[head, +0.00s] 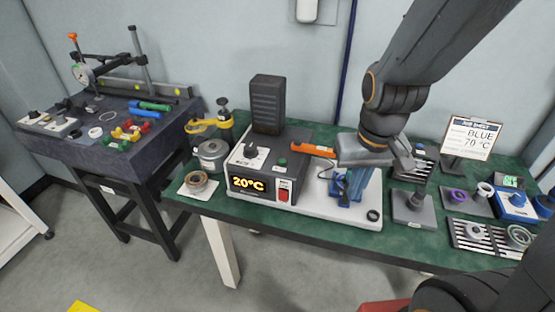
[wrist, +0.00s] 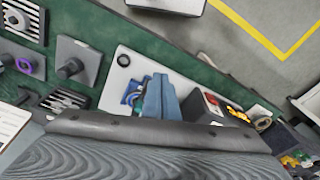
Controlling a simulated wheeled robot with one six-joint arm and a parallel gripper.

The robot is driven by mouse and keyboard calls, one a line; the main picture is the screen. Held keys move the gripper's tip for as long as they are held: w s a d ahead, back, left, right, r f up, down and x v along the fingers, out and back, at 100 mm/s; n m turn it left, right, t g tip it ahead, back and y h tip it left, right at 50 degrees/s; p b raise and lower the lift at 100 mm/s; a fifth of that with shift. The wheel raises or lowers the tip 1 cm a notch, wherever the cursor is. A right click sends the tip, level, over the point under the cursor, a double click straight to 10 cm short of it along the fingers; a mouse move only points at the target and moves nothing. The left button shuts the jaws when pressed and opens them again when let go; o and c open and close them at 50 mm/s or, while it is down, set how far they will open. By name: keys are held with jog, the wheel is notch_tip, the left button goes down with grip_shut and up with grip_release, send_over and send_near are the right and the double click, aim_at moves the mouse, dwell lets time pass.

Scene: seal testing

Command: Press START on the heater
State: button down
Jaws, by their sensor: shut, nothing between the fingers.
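The heater (head: 262,170) is a grey and white box on the green bench, with a dark tower behind it. Its lit display (head: 248,185) reads 20°C. A red rocker switch (head: 284,190) is on its front. A black knob (head: 251,151) and a small green button (head: 282,162) are on top; the button's label is too small to read. My gripper (head: 347,193) is right of the heater, pointing down over the white base plate (head: 318,204). In the wrist view its blue fingers (wrist: 160,80) are together and empty, with the heater (wrist: 205,106) just to their right.
An orange handle (head: 312,151) lies between heater and gripper. A blue fixture (wrist: 133,92) is close beside the fingers. A job sheet (head: 470,138) reads BLUE 70 °C. A metal pot (head: 211,155) stands left of the heater. Trays and rings fill the right side.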

notch_tip(320, 180, up, 9)
jog(key=n+t+h+p, duration=0.5)
jog(key=n+h, duration=0.1)
jog(key=n, duration=1.2)
send_over(282, 161)
jog(key=a, duration=0.1)
jog(key=shift+s, duration=0.35)
jog(key=shift+f, duration=0.1)
notch_tip(282, 161, down, 9)
jog(key=b, duration=0.6)
jog(key=shift+f+b, duration=0.3)
jog(key=shift+b, duration=0.25)
